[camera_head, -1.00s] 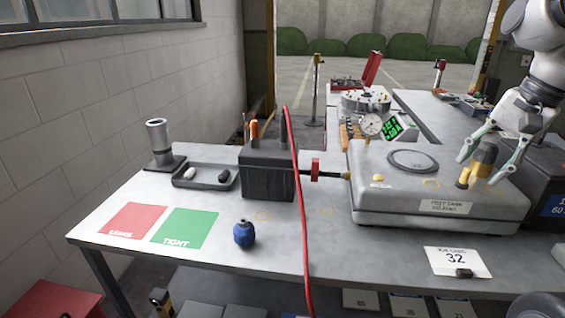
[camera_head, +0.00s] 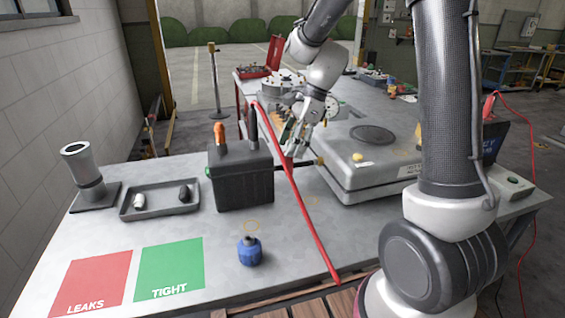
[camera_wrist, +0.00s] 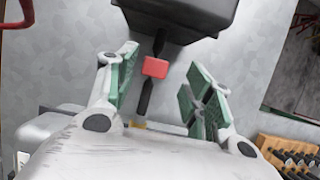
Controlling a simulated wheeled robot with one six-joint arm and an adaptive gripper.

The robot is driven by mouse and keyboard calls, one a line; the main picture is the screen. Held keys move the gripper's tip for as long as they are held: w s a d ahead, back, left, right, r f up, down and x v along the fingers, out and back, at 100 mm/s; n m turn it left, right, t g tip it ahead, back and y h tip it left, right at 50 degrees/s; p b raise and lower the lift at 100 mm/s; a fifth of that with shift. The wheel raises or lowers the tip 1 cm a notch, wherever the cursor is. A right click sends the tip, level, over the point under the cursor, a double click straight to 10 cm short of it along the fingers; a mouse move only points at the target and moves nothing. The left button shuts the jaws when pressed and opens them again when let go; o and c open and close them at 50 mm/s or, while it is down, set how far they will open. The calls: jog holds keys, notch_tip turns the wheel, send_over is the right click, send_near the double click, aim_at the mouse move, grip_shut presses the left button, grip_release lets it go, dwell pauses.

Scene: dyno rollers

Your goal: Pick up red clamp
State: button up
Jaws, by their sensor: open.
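The red clamp (camera_wrist: 155,67) sits on a thin black hose (camera_wrist: 144,97) in the wrist view. The hose runs from the black box (camera_wrist: 185,18) toward the grey case. My gripper (camera_wrist: 165,82) is open. One teal-padded finger is on each side of the hose and clamp, with gaps showing and nothing held. In the head view, my gripper (camera_head: 291,148) is low between the black box (camera_head: 240,178) and the grey case (camera_head: 352,196). The clamp is hidden there by my gripper and the red cable.
A red cable (camera_head: 296,195) slants in front of my gripper. A blue fitting (camera_head: 250,251) stands on the grey table near the green TIGHT pad (camera_head: 170,265) and red LEAKS pad (camera_head: 90,284). A dark tray (camera_head: 160,201) and metal cylinder (camera_head: 84,166) are on the left.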

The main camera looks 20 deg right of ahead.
aim_at(288, 161)
jog(key=x, duration=0.5)
jog(key=shift+s+d+f, duration=0.25)
jog(key=shift+s+d, duration=0.05)
jog(key=c, duration=1.1)
